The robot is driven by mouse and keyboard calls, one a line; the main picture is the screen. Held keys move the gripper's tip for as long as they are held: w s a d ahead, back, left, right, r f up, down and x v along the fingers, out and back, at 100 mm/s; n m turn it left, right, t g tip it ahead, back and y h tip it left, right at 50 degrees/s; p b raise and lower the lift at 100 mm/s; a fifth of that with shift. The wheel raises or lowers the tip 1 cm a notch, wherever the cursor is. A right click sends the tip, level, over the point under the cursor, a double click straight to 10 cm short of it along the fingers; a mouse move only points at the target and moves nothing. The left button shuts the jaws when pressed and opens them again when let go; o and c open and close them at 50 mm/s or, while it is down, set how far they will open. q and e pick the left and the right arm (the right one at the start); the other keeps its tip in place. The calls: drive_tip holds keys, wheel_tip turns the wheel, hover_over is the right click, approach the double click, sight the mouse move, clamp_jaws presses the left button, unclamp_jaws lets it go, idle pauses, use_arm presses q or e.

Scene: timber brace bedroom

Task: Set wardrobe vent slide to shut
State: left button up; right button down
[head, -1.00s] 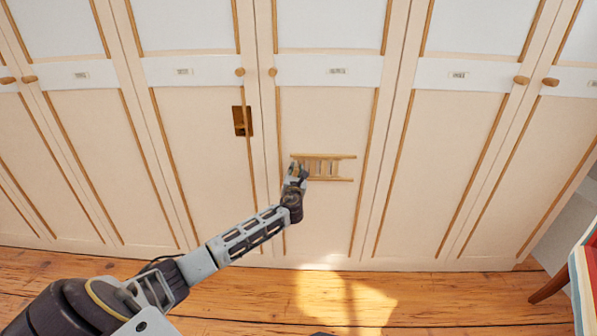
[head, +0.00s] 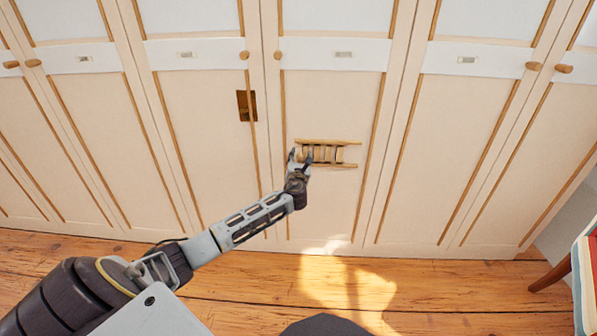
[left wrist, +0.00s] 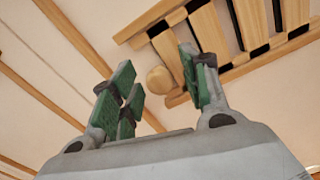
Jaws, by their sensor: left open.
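The wardrobe vent (head: 345,143) is a small wooden frame with upright slats on a cream door panel. In the left wrist view, dark gaps show between the slats of the vent (left wrist: 207,28). A round wooden knob (left wrist: 158,80) sits at the vent's left end. My left gripper (head: 299,156) is open at that left end. In the left wrist view, the knob appears between the green-padded fingers of the left gripper (left wrist: 158,88); I cannot tell whether they touch it. My right gripper is not in view.
Tall wardrobe doors (head: 450,150) with round knobs fill the background. A brown plate (head: 246,106) is on the door to the left. The wood floor (head: 240,295) in front is clear. A striped item and wooden leg (head: 552,277) stand at the far right.

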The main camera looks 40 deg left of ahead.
use_arm(q)
drive_tip(key=v, duration=1.1)
drive_tip(key=shift+s+d, duration=0.1)
drive_tip(key=shift+s, duration=0.05)
drive_tip(key=shift+f, duration=0.15)
idle(0.5)
